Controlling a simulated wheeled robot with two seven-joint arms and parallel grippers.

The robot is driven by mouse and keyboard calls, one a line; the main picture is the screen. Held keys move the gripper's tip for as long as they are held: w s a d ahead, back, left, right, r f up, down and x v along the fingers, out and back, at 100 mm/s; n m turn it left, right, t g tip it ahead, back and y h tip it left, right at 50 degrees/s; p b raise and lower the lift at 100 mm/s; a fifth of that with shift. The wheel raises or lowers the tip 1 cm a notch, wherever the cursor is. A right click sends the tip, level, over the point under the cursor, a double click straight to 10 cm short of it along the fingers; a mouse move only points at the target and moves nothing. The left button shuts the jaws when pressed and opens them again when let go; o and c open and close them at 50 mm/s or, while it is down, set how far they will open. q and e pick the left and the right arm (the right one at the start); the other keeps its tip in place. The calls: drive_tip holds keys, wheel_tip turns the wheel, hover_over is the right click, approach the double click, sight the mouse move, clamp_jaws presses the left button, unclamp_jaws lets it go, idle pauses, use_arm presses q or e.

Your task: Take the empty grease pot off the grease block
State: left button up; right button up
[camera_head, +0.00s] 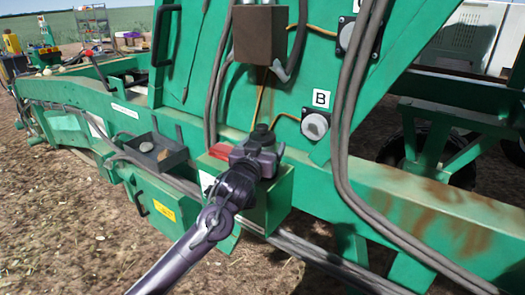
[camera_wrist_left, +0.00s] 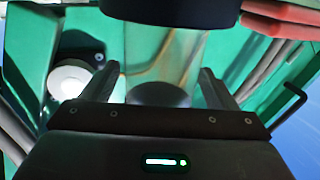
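My left gripper (camera_head: 262,152) reaches in from below and sits at the top of a green box-shaped block (camera_head: 280,200) on the machine, perhaps the grease block. In the head view a dark cap (camera_head: 262,134) shows just above the gripper; the rest of the pot is hidden. My right gripper is in neither view.
A red part (camera_head: 221,151) lies left of the gripper on the block. A round grey fitting (camera_head: 315,125) under label B is close at the right, with cables hanging beside it. A dark open tray (camera_head: 156,151) is left along the green beam. A brown box (camera_head: 260,35) hangs above.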

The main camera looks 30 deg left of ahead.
use_arm(q)
drive_tip(key=c, duration=1)
drive_tip(key=shift+c, duration=0.7)
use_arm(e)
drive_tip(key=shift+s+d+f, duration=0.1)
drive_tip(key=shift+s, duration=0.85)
use_arm(q)
drive_tip(key=shift+r, duration=0.15)
